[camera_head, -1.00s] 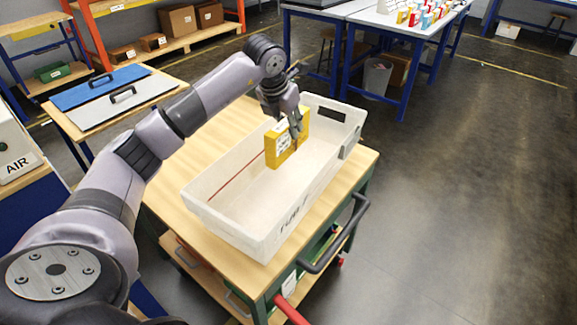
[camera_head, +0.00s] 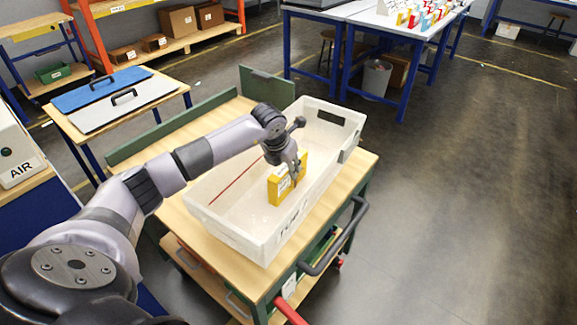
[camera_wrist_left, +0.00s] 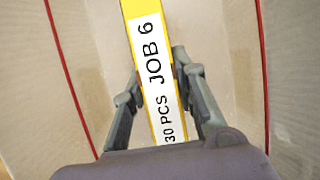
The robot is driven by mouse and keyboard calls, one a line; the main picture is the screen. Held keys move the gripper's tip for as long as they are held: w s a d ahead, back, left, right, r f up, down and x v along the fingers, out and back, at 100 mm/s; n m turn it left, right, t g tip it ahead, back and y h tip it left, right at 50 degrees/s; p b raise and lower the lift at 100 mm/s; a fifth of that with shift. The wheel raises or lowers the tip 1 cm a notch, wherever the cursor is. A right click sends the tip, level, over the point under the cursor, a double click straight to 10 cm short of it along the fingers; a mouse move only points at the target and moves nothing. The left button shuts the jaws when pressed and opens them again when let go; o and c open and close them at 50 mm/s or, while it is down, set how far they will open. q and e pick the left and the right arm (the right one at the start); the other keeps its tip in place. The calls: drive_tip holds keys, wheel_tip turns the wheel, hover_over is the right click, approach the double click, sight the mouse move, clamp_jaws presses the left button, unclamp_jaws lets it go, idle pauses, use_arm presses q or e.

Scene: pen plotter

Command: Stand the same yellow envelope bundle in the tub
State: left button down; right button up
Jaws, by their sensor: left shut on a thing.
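The yellow envelope bundle (camera_head: 289,182) is inside the white tub (camera_head: 233,238), upright on its edge near the tub's middle. In the left wrist view its white label (camera_wrist_left: 156,80) reads "JOB 6" and "30 PCS". My left gripper (camera_head: 292,172) reaches down from above and is shut on the bundle, one finger on each side, as the left wrist view (camera_wrist_left: 160,98) also shows. I cannot tell for sure whether the bundle's lower edge touches the tub floor. My right gripper is not in view.
The tub stands on a wooden-topped cart (camera_head: 180,222) with a dark handle (camera_head: 340,240) at its right. A red line runs along the tub's inner wall. The tub around the bundle looks empty. A grey bin (camera_head: 376,77) and blue-legged tables stand behind.

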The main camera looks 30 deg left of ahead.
use_arm(q)
drive_tip(key=c, duration=1.3)
unclamp_jaws()
drive_tip(key=b+v, duration=0.1)
drive_tip(key=v, duration=1)
drive_tip(key=shift+s+d+r, duration=0.1)
drive_tip(key=shift+s+r, duration=0.15)
drive_tip(key=shift+r, duration=0.2)
